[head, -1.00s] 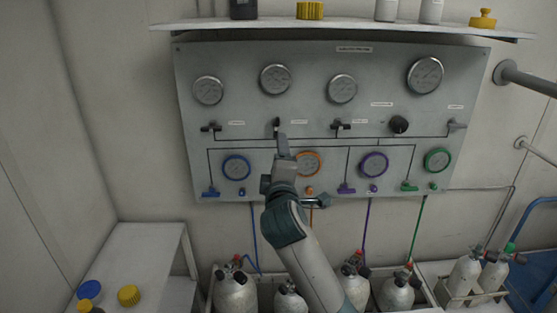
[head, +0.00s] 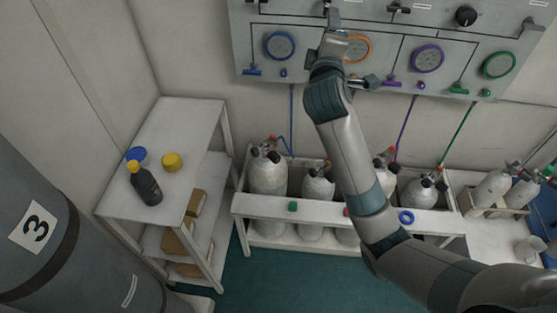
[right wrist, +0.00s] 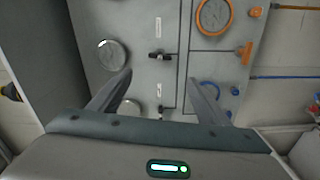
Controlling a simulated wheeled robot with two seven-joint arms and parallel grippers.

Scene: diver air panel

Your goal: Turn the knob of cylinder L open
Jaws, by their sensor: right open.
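Several white cylinders stand in a rack (head: 330,207) below the panel. They include a far-left one (head: 268,178), a second (head: 318,188) and one on the right (head: 420,193); another is partly hidden by my right arm. Dark knobs show on their tops. I cannot read which is cylinder L. My right gripper (head: 334,32) is up in front of the panel (head: 310,75), well above the cylinders. In the right wrist view the gripper (right wrist: 158,80) is open and empty, with a black valve handle (right wrist: 160,56) beyond its fingers. My left gripper is not in view.
A white shelf unit (head: 185,115) on the left holds a dark bottle (head: 146,186), a yellow cap (head: 172,162) and brown boxes (head: 180,243). A large grey numbered cylinder (head: 60,240) stands at the lower left. Two small cylinders (head: 492,188) sit at the right.

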